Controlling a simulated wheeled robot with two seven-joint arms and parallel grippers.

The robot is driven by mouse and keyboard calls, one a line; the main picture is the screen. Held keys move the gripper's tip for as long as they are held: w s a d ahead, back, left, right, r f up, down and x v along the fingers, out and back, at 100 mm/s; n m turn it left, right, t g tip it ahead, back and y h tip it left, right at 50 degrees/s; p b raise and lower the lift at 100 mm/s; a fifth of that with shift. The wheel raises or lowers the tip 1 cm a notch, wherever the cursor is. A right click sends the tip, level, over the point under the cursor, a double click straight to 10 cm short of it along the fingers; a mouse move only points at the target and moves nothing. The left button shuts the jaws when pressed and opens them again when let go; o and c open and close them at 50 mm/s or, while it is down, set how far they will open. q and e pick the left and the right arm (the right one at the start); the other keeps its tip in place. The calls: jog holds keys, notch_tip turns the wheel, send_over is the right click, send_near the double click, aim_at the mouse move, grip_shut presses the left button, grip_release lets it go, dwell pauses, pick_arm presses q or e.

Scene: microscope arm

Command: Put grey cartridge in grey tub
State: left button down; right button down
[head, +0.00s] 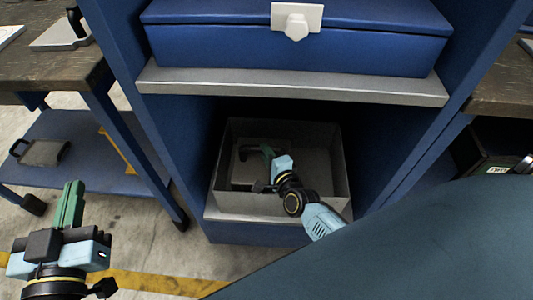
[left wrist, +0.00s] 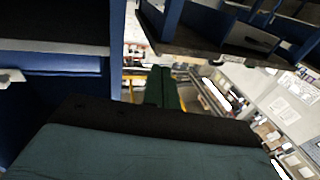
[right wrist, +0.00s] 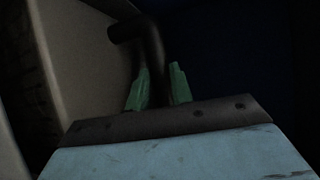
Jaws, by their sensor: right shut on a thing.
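The grey tub (head: 283,204) stands low inside the blue cabinet, its open top facing up. My right gripper (head: 270,157) reaches down into it. In the right wrist view its green fingers (right wrist: 158,88) are shut on the dark handle (right wrist: 152,45) of the grey cartridge. The cartridge (head: 246,168) shows as a flat grey plate inside the tub walls, partly hidden by the gripper. I cannot tell whether it touches the tub floor. My left gripper (head: 70,205) is outside the cabinet at lower left, its green fingers (left wrist: 163,88) together and empty.
A blue drawer (head: 295,45) with a white latch and a grey shelf edge (head: 290,84) are above the tub. Another handled plate (head: 42,152) lies on the blue lower shelf of the left bench. Cabinet walls flank the tub closely.

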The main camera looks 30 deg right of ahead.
jog(key=c, duration=1.2)
grip_release()
jog(key=shift+c, duration=0.2)
